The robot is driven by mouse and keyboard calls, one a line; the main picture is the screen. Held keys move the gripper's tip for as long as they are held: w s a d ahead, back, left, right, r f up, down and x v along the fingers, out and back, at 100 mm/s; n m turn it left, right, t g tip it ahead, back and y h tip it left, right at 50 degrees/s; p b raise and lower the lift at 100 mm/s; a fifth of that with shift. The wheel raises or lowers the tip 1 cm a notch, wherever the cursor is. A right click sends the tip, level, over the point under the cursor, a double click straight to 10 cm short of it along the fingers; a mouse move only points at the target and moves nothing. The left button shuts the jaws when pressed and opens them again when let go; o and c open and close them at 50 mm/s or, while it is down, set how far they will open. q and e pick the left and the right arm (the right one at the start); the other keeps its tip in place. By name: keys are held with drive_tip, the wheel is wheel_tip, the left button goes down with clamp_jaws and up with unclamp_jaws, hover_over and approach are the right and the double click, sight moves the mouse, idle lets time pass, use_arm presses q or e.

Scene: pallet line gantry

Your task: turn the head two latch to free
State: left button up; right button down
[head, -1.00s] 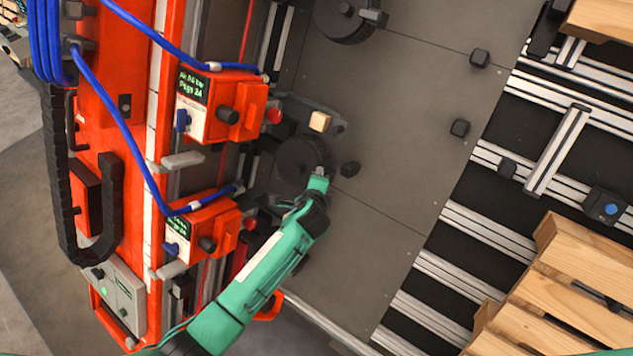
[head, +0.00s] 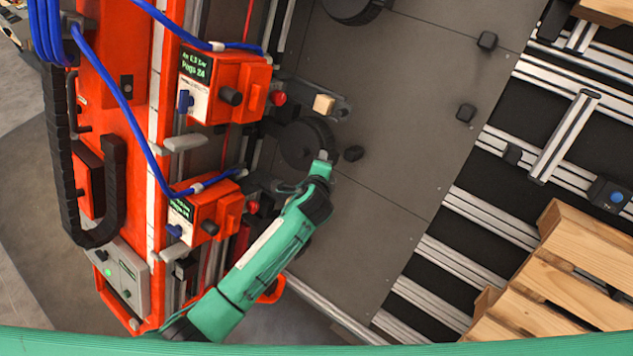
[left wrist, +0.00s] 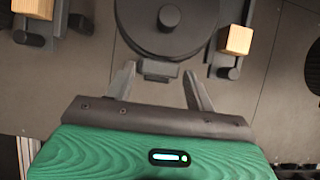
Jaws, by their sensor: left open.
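Two orange heads with small green-text screens sit on the orange column: an upper head (head: 226,87) and a lower head (head: 210,212). I cannot tell from the screens which is head two. The upper one has a blue lever (head: 185,101) and the lower one has a blue lever (head: 174,230), each on the left side. My left gripper (head: 322,157) is right of the heads, at the lower right edge of a black disc (head: 303,146). In the left wrist view my gripper (left wrist: 160,84) is open and empty, its fingers apart just below the disc (left wrist: 165,20) and its small tab (left wrist: 160,70).
A wooden block (head: 323,104) sits on a grey bracket above the disc. Black knobs (head: 466,112) dot the grey plate. Blue hoses (head: 110,85) loop over the column. Wooden pallets (head: 560,270) and metal rails stand at the right.

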use_arm(q)
drive_tip(key=d+b+v, duration=0.1)
drive_tip(key=b+v, duration=0.2)
drive_tip(key=v, duration=0.9)
drive_tip(key=shift+s+a+b, duration=0.15)
drive_tip(key=shift+a+b, duration=0.15)
drive_tip(key=shift+a, duration=0.15)
